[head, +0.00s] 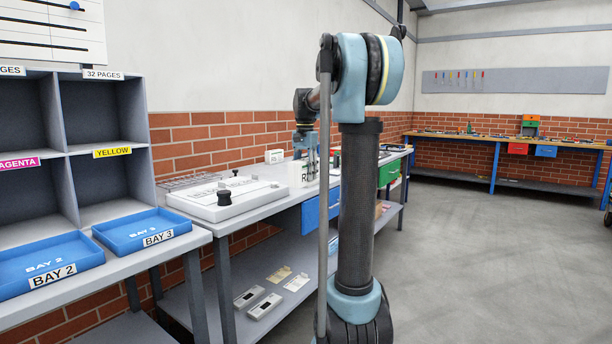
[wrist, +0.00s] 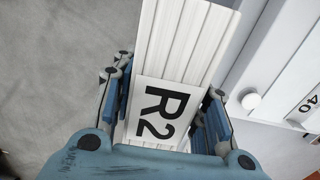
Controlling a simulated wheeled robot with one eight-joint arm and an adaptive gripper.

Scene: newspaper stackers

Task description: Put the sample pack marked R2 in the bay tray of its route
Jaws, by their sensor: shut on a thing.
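The sample pack is a white ridged block with a large black R2 label; it shows in the wrist view (wrist: 162,112) and in the head view (head: 301,176). My gripper (wrist: 168,92) is shut on it, with blue fingers on both sides. In the head view my gripper (head: 306,155) is over the far workbench, with the pack below it; whether the pack touches the bench I cannot tell. The blue BAY 2 tray (head: 52,245) and BAY 3 tray (head: 180,219) stand on the left bench. The pack is well to the right of both.
Grey pigeonholes (head: 103,110) stand behind the trays. A white board (head: 225,203) with dark knobs lies on the bench (head: 237,226) between trays and gripper. A wall chart (head: 50,35) with a blue pin is at upper left. Open floor (head: 480,260) lies to the right.

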